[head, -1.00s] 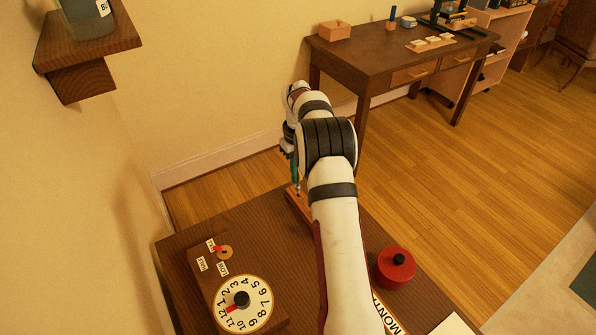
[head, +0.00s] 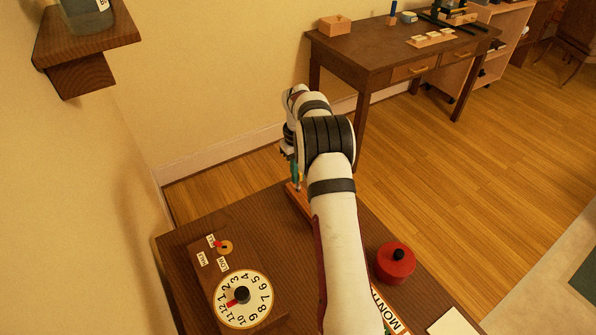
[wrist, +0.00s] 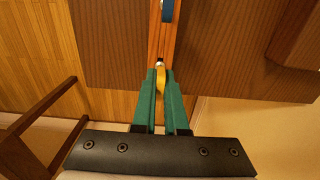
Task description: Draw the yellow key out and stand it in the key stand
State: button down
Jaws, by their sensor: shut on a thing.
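My gripper (wrist: 160,76) has green fingers, shut on the yellow key (wrist: 162,92), which shows between them in the wrist view. A small pale metal end of the key shows just past the fingertips, over the reddish wooden key stand (wrist: 159,40). I cannot tell whether the key touches the stand or is in it. A blue key (wrist: 167,9) shows farther along the stand. In the head view my gripper (head: 295,174) is low over the stand (head: 298,202), partly hidden behind my arm.
On the same desk are a white number dial (head: 258,308) and a small brass keyhole plate (head: 226,247) with labels. A red round pot (head: 396,264) with a black knob stands right of my arm. Another desk (head: 370,55) is at the back.

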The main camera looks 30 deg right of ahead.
jog(key=shift+f, duration=0.45)
jog(key=c, duration=1.4)
grip_release()
jog(key=o, duration=0.5)
jog(key=shift+o, duration=0.3)
jog(key=o, duration=0.4)
jog(key=shift+o, duration=0.2)
jog(key=shift+r, duration=4)
